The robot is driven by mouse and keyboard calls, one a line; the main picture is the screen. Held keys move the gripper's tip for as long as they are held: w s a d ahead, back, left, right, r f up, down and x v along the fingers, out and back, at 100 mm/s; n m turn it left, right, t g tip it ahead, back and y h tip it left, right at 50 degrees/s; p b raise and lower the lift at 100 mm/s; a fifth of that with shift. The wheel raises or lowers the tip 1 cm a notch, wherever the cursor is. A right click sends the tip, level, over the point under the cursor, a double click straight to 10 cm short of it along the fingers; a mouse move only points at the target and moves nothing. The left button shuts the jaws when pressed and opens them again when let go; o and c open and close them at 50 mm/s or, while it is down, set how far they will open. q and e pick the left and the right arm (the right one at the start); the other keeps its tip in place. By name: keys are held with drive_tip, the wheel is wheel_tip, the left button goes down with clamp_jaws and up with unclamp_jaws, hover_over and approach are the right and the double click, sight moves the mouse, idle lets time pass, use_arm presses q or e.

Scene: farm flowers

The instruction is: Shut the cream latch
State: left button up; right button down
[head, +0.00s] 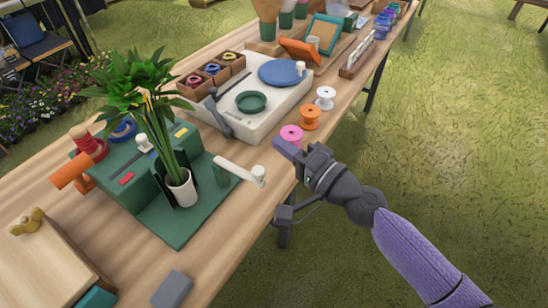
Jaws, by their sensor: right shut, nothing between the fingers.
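The cream latch (236,168) is a cream bar with a rounded end, at the right edge of the green stand (180,232). My left gripper is not in view.
A potted plant (182,188) stands on the green stand and hides part of it. Orange (310,118) and white (325,98) spools line the front edge. A white unit (250,118) with round plates stands behind them. A grey block (172,289) lies nearest. Grass is open at right.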

drive_tip(key=s, duration=0.1)
drive_tip(key=s+a, duration=0.2)
drive_tip(key=shift+s+f+p, duration=0.2)
drive_tip(key=shift+f+p, duration=0.1)
drive_tip(key=shift+f, duration=0.1)
drive_tip(key=shift+s+a+m+t+h+p, duration=0.1)
drive_tip(key=shift+s+m+t+h+p, duration=0.3)
drive_tip(key=shift+h+p, duration=0.15)
